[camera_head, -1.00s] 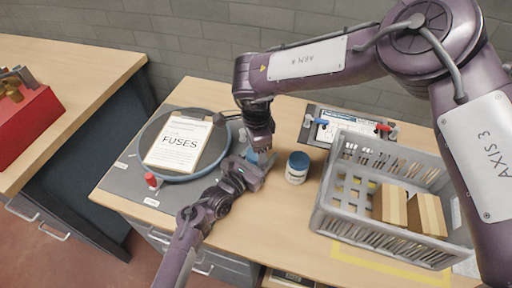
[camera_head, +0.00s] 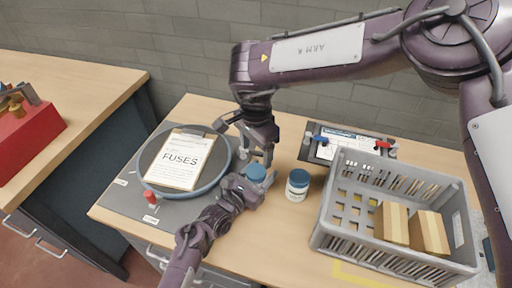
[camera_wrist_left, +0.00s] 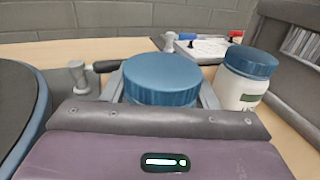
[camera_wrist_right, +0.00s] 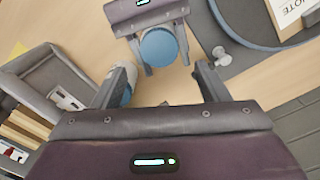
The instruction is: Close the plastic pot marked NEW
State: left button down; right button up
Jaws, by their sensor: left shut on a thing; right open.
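A pot with a round blue lid (camera_head: 256,173) is held upright between the fingers of my left gripper (camera_head: 258,182), above or on the wooden bench. The lid fills the middle of the left wrist view (camera_wrist_left: 160,80); the pot's body and any marking are hidden. My right gripper (camera_head: 259,158) is open, just above and behind that lid, with nothing between its fingers. A second pot (camera_head: 298,185), white with a blue lid, stands upright to the right, apart from both grippers. Its label is too small to read in the head view and partly cut off in the left wrist view (camera_wrist_left: 243,88).
A grey crate (camera_head: 322,238) with cardboard boxes stands at the right. A board (camera_head: 318,152) with blue and red handled items lies at the back.

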aim_at(256, 171)
jog(key=shift+r+n, duration=0.5)
jog(key=shift+n, duration=0.5)
jog(key=shift+f, duration=0.15)
jog(key=shift+f, duration=3.9)
jog(key=c, duration=1)
jog(key=m, duration=0.6)
jog(key=shift+m, duration=0.3)
jog(key=o, duration=1.1)
